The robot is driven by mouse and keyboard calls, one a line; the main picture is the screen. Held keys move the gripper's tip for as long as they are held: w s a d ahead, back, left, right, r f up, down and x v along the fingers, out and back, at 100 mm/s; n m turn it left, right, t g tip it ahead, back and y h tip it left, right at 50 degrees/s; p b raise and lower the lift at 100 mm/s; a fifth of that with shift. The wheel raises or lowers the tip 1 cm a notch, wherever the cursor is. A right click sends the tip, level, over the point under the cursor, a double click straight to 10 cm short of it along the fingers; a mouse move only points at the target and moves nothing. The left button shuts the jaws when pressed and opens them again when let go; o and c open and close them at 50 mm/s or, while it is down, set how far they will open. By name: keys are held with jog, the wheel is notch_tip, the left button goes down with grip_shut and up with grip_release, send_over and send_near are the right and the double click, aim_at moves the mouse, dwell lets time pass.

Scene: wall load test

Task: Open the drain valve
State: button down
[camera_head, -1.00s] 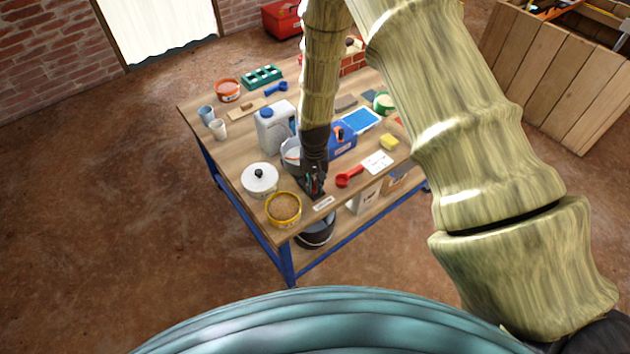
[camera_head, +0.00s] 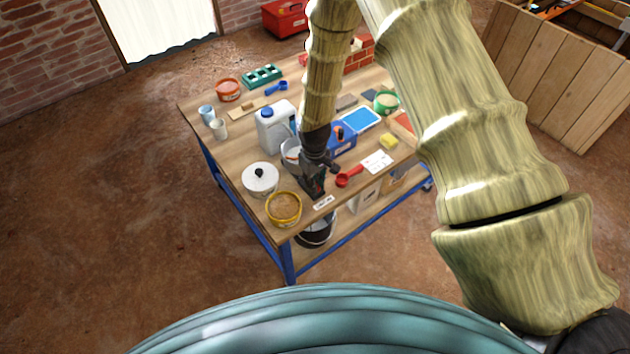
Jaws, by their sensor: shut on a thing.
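My gripper (camera_head: 315,192) points down at the near edge of the workbench (camera_head: 243,183), just behind a white label (camera_head: 324,202). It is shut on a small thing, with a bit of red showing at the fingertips. The fingers hide most of it, and I cannot tell whether it is the drain valve. No drain valve shows clearly elsewhere. A white bucket (camera_head: 290,152) stands behind my gripper, partly covered by it. A dark bucket (camera_head: 316,233) is below the bench top, under the near edge.
A yellow-rimmed tub (camera_head: 284,209) and a white lidded pot (camera_head: 260,179) stand left of my gripper. A white jug (camera_head: 274,130) is behind them. A red scoop (camera_head: 348,177), white card (camera_head: 377,162) and blue box (camera_head: 343,140) lie to the right.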

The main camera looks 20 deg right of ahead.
jog(key=shift+w, duration=0.1)
dwell(0.4)
jog(key=c, duration=1.4)
grip_release()
jog(key=shift+r, duration=0.1)
notch_tip(320, 180, up, 12)
jog(key=shift+f, duration=0.1)
jog(key=s+f+m, duration=0.2)
jog(key=s+f, duration=1.2)
jog(key=s, duration=0.3)
jog(key=s+d+f, duration=0.1)
jog(key=s, duration=0.5)
jog(key=s+d+f+m, duration=0.1)
jog(key=s+f, duration=0.1)
jog(key=s, duration=0.5)
jog(key=s+d+f+m, duration=0.1)
jog(key=s, duration=0.6)
jog(key=shift+d+f, duration=0.35)
